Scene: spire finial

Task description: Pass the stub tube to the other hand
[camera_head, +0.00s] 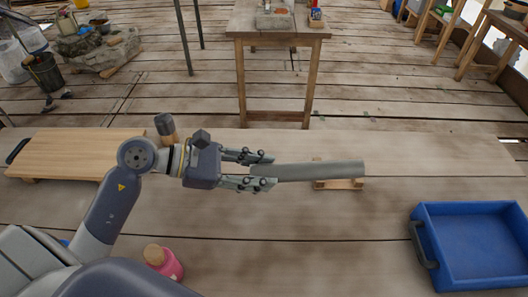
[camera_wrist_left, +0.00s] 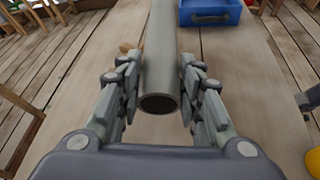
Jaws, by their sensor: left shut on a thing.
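The stub tube (camera_head: 318,171) is a plain grey pipe, lying roughly level and pointing right in the head view. My left gripper (camera_head: 267,171) is shut on its left end, one finger on each side. In the left wrist view the tube (camera_wrist_left: 160,60) runs away between the fingers (camera_wrist_left: 160,100), its open round end facing the camera. A small wooden rest (camera_head: 340,185) sits below the tube's right part; whether they touch cannot be told. My right gripper is not seen in the head view.
A blue tray (camera_head: 425,215) stands at the right of the bench; it also shows in the left wrist view (camera_wrist_left: 210,18). A wooden board (camera_head: 75,150) lies at the left. A pink bottle (camera_head: 168,265) stands near the front. The bench between tube and tray is clear.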

